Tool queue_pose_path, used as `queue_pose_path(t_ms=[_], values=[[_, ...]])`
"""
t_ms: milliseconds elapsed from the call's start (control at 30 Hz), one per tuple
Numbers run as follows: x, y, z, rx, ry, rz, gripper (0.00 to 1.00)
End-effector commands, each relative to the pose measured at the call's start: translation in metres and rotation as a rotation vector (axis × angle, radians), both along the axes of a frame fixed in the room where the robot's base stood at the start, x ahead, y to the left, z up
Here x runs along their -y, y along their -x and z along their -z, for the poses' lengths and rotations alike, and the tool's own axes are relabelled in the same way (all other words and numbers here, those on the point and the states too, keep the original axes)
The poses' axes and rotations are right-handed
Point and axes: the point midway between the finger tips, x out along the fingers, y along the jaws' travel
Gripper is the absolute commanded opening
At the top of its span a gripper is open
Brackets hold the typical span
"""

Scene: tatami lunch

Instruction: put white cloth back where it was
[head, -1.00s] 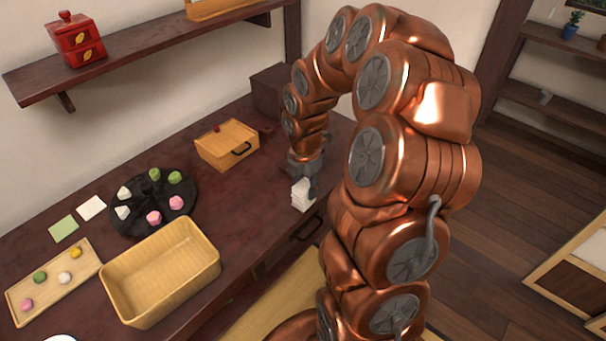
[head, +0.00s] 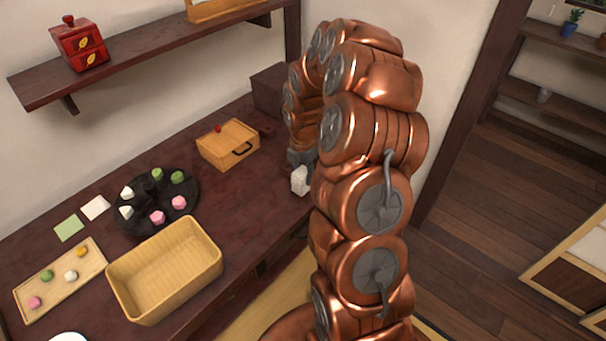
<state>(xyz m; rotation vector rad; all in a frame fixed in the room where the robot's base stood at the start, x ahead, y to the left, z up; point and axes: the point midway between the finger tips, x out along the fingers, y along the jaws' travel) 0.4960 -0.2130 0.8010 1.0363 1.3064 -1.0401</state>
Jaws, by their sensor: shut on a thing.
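The white cloth (head: 300,181) is a small folded bundle near the front edge of the dark table (head: 236,212). My gripper (head: 301,165) is shut on it, at the end of my copper arm. Most of the fingers are hidden behind my arm. I cannot tell whether the cloth touches the table top. A flat white square (head: 95,208) and a flat green square (head: 69,228) lie side by side at the left of the table.
An empty wooden basket (head: 206,273), a black round tray (head: 190,203) with sweets, a wooden box (head: 228,145) with a handle and a light tray (head: 38,309) with sweets stand on the table. A wall shelf (head: 150,52) runs above. A dark box (head: 270,90) stands at the back.

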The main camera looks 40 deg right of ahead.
Motion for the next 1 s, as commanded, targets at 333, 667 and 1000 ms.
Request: queue_pose_path(t_ms=[333,667,1000], values=[[0.0,0.0,0.012,0.002,0.0,0.001,0.05],[0.0,0.0,0.015,0.001,0.0,0.001,0.55],[0.0,0.0,0.015,0.001,-0.001,0.001,0.68]])
